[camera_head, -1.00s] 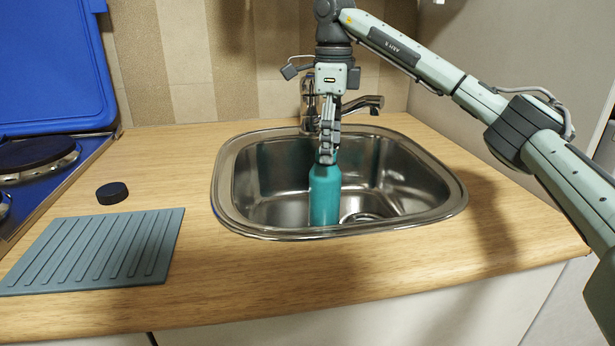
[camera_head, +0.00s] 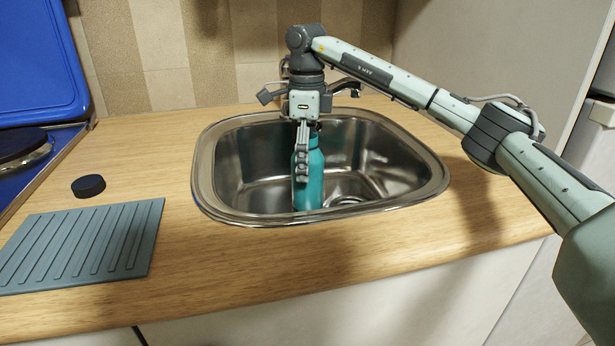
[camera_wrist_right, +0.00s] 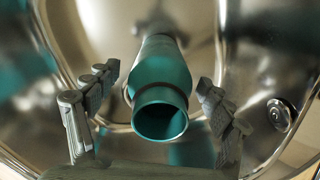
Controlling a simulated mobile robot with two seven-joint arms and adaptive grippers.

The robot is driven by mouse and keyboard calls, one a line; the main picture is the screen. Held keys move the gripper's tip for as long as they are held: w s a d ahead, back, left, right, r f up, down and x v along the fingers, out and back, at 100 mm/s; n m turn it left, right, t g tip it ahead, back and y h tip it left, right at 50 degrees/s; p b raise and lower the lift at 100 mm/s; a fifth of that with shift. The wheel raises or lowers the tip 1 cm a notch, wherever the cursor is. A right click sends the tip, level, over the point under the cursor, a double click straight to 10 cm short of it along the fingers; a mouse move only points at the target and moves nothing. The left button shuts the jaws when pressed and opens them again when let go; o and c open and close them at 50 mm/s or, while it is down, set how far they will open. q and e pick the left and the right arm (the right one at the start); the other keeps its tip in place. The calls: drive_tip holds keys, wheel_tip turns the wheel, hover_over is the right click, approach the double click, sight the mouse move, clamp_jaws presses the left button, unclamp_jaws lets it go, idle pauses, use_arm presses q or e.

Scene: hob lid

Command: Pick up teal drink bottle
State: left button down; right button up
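The teal drink bottle (camera_head: 315,180) stands upright in the steel sink (camera_head: 205,180). My right gripper (camera_head: 301,165) points down over it, with its fingers alongside the bottle's upper part in the head view. In the right wrist view the bottle (camera_wrist_right: 160,75) shows its round, open-looking mouth toward the camera. It lies between the two spread fingers of the right gripper (camera_wrist_right: 155,110), with a visible gap on each side. The gripper is open. My left gripper is not in view.
The tap (camera_head: 345,86) is behind the gripper at the sink's back. A black round cap-like disc (camera_head: 88,185) and a grey ribbed mat (camera_head: 80,245) lie on the wooden counter to the left. The blue hob lid (camera_head: 35,65) stands raised. The drain (camera_wrist_right: 279,114) is bare.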

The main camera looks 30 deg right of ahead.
drive_tip(key=shift+r, duration=0.1)
drive_tip(key=c, duration=1.5)
